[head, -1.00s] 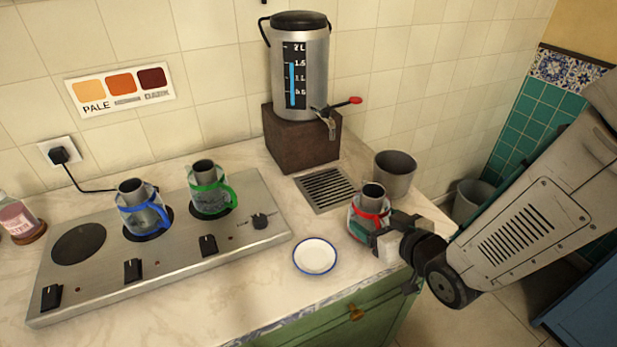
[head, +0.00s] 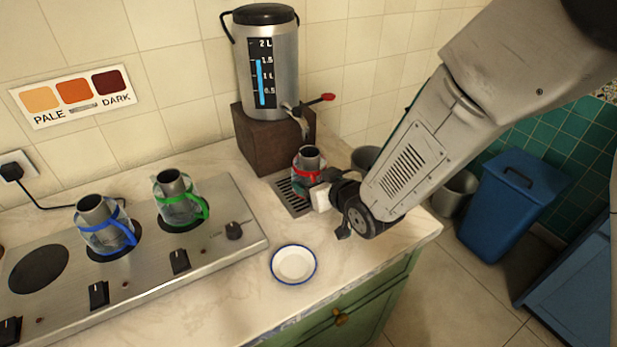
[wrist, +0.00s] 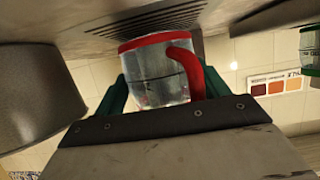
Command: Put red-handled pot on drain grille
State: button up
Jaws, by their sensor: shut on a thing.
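The red-handled pot (head: 306,162) is a small clear pot with a red band and a metal top. My gripper (head: 318,190) is shut on it from the right. In the head view the pot is over the far right part of the drain grille (head: 290,199); I cannot tell whether it touches the slats. In the wrist view the pot (wrist: 155,75) sits between my green fingers, its red handle facing the camera. The slatted grille (wrist: 165,22) shows at the top of that view, close to the pot's red rim. My gripper hides part of the grille in the head view.
The samovar (head: 267,65) stands on a brown block (head: 270,145) behind the grille, its red-handled tap near the pot. A grey bin (head: 366,158) is behind my arm. A white saucer (head: 293,264) lies in front. Blue-handled (head: 103,225) and green-handled (head: 178,200) pots stand on the stove.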

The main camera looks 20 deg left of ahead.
jog(key=shift+w+a, duration=0.65)
jog(key=shift+a, duration=0.05)
jog(key=shift+w+a+f, duration=0.15)
jog(key=shift+f, duration=0.55)
jog(key=shift+f, duration=0.1)
jog(key=o, duration=1.2)
jog(key=shift+f, duration=0.1)
jog(key=shift+c, duration=0.2)
